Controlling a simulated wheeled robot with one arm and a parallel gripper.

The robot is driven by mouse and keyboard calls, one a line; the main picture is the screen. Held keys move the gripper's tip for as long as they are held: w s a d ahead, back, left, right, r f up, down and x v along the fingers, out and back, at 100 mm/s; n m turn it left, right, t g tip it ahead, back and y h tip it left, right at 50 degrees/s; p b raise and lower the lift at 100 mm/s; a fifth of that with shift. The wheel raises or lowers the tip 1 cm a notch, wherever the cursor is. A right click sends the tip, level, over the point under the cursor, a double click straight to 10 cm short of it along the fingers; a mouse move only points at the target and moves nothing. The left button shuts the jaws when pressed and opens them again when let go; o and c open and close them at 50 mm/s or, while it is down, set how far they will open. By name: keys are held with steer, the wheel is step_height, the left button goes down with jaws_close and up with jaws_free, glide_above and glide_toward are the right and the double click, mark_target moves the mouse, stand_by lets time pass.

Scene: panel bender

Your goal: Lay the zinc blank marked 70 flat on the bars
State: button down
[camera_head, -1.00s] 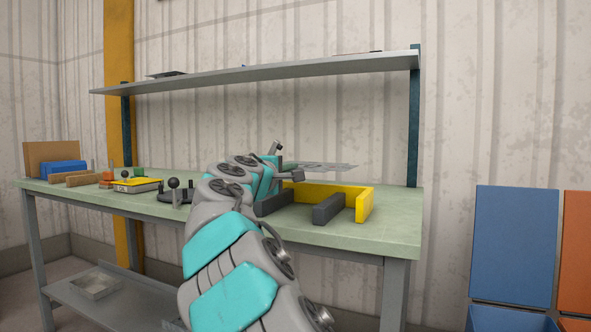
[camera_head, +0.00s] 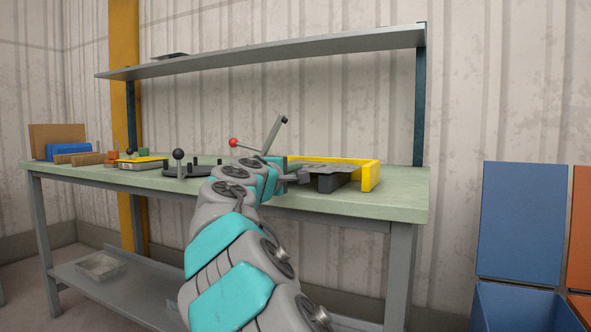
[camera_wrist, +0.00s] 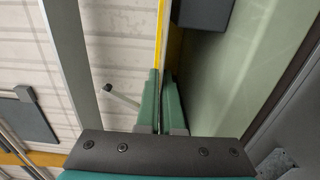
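The zinc blank (camera_head: 322,167) is a thin grey sheet, roughly level, over the dark bars inside the yellow fence. Its number cannot be read. One dark bar (camera_head: 335,182) shows below its front edge; the other is hidden. I cannot tell whether the blank touches the bars. My gripper (camera_head: 300,177) is at the blank's left edge. In the wrist view its two green fingers (camera_wrist: 161,105) are close together, with the sheet seen almost edge-on between them. A dark bar (camera_wrist: 205,10) shows ahead, on the bench side of the fingers.
The yellow fence (camera_head: 371,176) borders the back and right of the bars. A red-knobbed lever (camera_head: 233,142) and an upright grey arm (camera_head: 274,133) stand behind my wrist. A shelf (camera_head: 260,54) spans above. Black-knobbed fixtures (camera_head: 178,154) are to the left; the bench's right end (camera_head: 405,205) is clear.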

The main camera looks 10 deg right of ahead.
steer(key=shift+f+b, duration=0.3)
steer(key=shift+f, duration=0.05)
stand_by(0.5)
steer(key=c, duration=1)
jaws_free()
steer(key=shift+v, duration=3.95)
